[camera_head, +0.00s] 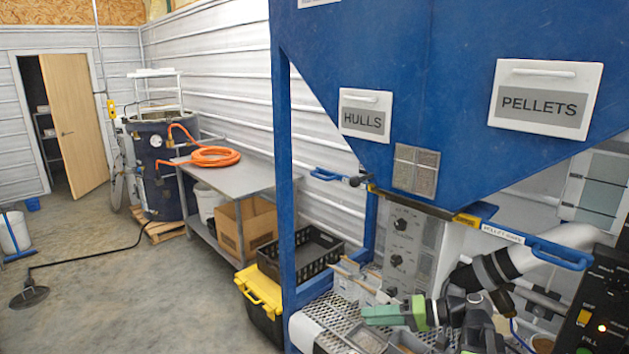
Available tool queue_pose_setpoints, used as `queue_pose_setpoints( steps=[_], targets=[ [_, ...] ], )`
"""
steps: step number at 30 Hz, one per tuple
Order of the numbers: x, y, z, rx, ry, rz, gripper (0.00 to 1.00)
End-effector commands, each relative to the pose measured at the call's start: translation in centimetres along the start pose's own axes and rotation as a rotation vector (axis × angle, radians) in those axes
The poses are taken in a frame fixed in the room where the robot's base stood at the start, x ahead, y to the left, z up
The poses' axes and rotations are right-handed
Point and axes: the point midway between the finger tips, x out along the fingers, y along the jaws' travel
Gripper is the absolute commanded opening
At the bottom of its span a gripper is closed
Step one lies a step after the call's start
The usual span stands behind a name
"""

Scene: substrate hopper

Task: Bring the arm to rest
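My gripper (372,315), with green finger parts, points left over the shelf, close to small metal trays. I see it from the side, so the gap between its fingers does not show. I see nothing clearly held in it.
The blue hopper (400,60) and its post (284,180) stand close by. A grey control box (408,245) is behind the gripper, and a black panel (600,300) is at right. Metal trays (366,338) crowd the shelf. Open floor lies far left.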

Motion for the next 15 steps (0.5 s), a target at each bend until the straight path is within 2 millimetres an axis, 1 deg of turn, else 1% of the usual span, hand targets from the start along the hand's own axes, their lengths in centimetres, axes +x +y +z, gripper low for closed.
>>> queue_pose_setpoints(
  steps=[1,2,3,5,6,7,9,11,12,15],
  targets=[
    [4.1,0.5,2.2,0.003,-0.098,0.052,0.36],
    [6.0,0.9,3.4,0.006,-0.153,0.093,0.36],
    [8.4,1.5,5.1,0.008,-0.224,0.153,0.36],
    [11.3,2.6,7.7,0.007,-0.325,0.258,0.36],
    [12.8,3.5,9.4,0.004,-0.386,0.339,0.36],
    [13.6,4.3,10.6,0.0,-0.43,0.405,0.36],
    [14.2,6.2,12.6,-0.007,-0.501,0.563,0.36],
    [13.5,7.9,13.4,-0.009,-0.533,0.698,0.36],
    [12.4,9.1,13.6,-0.004,-0.54,0.786,0.36],
    [8.8,11.7,13.3,0.022,-0.526,0.985,0.36]
  ],
)
